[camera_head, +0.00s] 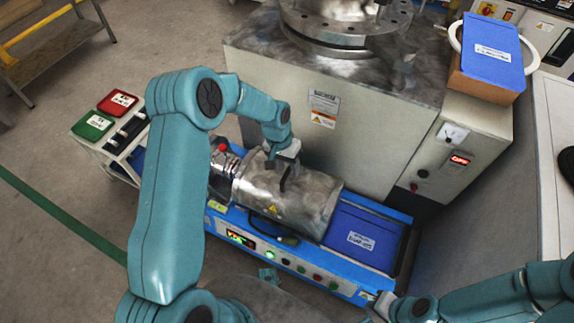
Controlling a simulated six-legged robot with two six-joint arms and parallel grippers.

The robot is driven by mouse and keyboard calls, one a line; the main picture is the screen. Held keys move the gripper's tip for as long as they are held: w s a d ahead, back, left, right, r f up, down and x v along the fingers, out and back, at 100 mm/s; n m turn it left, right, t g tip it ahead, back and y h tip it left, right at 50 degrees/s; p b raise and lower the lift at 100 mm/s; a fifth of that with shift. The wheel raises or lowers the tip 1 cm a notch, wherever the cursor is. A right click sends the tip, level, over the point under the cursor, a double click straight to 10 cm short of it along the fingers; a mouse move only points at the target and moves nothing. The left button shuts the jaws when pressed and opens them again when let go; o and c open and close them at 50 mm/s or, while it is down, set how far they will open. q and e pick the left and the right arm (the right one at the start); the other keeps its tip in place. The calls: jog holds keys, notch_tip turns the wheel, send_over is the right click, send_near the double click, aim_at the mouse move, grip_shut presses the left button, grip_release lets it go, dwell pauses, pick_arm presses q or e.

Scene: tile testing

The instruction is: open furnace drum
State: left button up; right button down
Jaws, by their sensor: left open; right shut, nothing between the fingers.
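The furnace drum (315,205) is a worn metal cylinder lying on its side on a blue machine base in the middle of the view. It has a yellow warning triangle on its front and looks closed. My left gripper (283,178) is open at the top of the drum, near its left part. The fingers partly hide the drum's top there, and I cannot tell whether they touch it or are around a handle. My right gripper (376,307) is shut and empty at the bottom edge, in front of the base and away from the drum.
The blue base (290,257) carries lit buttons and a display. A blue box (362,238) sits right of the drum. A large grey furnace cabinet (375,130) stands close behind. A cart with red (118,102) and green (92,126) bins stands left.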

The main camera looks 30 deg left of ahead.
pick_arm(q)
jog(key=shift+a+f, duration=0.1)
grip_shut()
jog(key=w+d+b, duration=0.1)
jog(key=d+b, duration=0.1)
jog(key=d, duration=2.5)
jog(key=shift+w+b, duration=0.25)
jog(key=shift+b, duration=0.15)
jog(key=shift+d, duration=0.1)
grip_release()
jog(key=a+r+p, duration=0.3)
jog(key=r+p, duration=0.1)
jog(key=r, duration=1.2)
